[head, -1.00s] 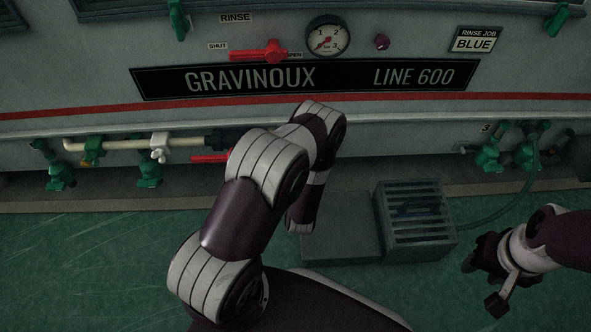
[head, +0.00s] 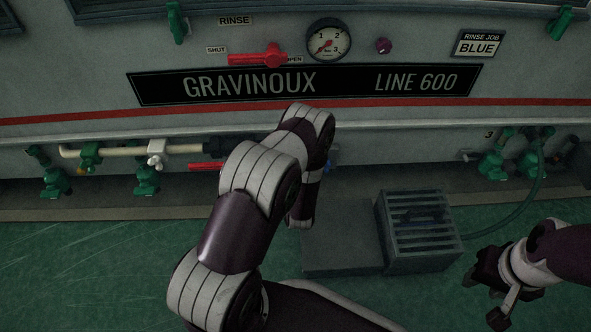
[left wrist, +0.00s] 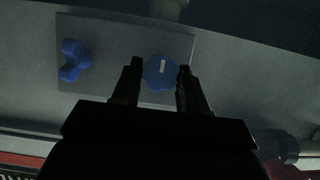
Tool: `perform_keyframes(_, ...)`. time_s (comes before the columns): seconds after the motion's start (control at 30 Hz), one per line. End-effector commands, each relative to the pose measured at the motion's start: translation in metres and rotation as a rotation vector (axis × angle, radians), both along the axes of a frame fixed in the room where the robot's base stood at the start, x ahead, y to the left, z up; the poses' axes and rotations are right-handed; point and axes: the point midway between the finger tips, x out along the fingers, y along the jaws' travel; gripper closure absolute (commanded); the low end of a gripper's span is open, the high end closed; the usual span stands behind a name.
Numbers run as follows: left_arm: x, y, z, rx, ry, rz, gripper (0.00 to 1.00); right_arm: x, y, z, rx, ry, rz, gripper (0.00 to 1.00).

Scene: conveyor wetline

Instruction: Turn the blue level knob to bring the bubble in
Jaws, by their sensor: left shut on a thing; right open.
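In the left wrist view, a round, scalloped blue knob (left wrist: 160,72) with a white mark sits on a grey plate between the two fingers of my left gripper (left wrist: 159,86). The gripper is shut on this knob. A second blue knob (left wrist: 73,60), lobed in shape, is on the plate to the left, apart from the fingers. In the head view my left arm hides its own gripper; a small bit of blue (head: 330,169) shows just right of the arm. My right gripper (head: 485,294) is open and empty above the green floor. I cannot make out a bubble.
The machine front carries a red lever (head: 258,57), a round gauge (head: 328,40) and green valves (head: 146,180) on a low pipe. A slatted grey crate (head: 420,228) stands on the floor near my right gripper, with a hose behind it. Open floor lies left.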

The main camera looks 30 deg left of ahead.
Motion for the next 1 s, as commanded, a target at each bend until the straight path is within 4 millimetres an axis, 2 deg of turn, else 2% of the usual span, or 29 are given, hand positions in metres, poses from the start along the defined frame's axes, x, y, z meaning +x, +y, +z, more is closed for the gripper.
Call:
perform_keyframes(0.37, 0.001, -0.002, 0.001, 0.144, 0.088, -0.001, 0.87, 0.0, 0.0, 0.009, 0.0, 0.0, 0.0, 0.57)
perform_keyframes(0.67, 0.001, -0.004, -0.001, 0.379, 0.234, -0.001, 0.87, 0.0, 0.0, 0.015, 0.0, 0.0, 0.0, 0.57)
perform_keyframes(1.0, 0.003, -0.005, -0.004, 0.655, 0.402, 0.0, 0.87, 0.0, 0.0, 0.011, 0.0, 0.0, 0.0, 0.57)
